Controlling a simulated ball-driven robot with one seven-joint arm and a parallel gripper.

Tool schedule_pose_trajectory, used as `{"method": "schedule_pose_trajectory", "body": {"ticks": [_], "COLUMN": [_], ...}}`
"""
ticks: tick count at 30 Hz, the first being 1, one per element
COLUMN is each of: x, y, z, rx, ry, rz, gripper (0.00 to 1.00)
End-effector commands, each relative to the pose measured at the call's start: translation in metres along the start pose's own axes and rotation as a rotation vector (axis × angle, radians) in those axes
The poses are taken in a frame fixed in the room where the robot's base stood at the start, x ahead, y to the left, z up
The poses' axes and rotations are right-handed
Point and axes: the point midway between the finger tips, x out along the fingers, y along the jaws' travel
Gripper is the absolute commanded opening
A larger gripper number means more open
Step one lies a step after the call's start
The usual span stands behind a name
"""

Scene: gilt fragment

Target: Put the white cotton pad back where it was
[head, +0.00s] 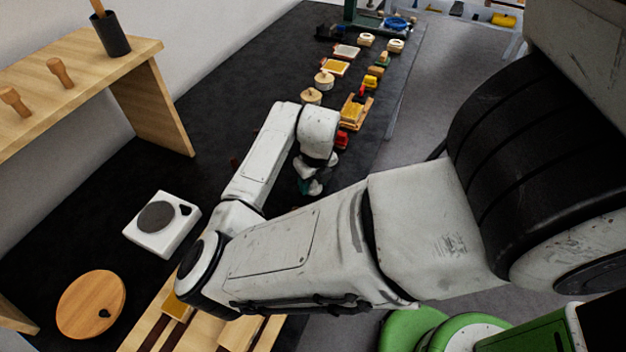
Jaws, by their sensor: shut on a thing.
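My gripper (311,186) is small in the head view, low over the dark table at the end of my bent arm. It is shut on a small white thing (316,188), which looks like the white cotton pad. The arm hides most of the jaws, and I cannot tell whether the pad touches the table. A green-teal patch shows beside the white at the fingertips.
The black table (225,90) holds a row of small items at the back right, including a yellow-topped tray (334,67) and round wooden pots (324,79). A white box (161,224), round wooden lid (91,304) and wooden shelf (70,90) are at left.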

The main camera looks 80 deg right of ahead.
Motion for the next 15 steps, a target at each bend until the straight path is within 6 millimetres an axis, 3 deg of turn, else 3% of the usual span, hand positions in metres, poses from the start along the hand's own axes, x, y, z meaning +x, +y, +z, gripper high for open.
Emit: {"method": "schedule_pose_trajectory", "body": {"ticks": [10, 11, 15], "x": [0.0044, 0.0042, 0.0032], "y": [0.0002, 0.0002, 0.0001], "z": [-0.0003, -0.0002, -0.0002], "rx": [0.0, 0.0, 0.0], "ry": [-0.001, -0.001, -0.001], "rz": [0.001, 0.0, 0.0], "gripper": [0.26, 0.52, 0.65]}}
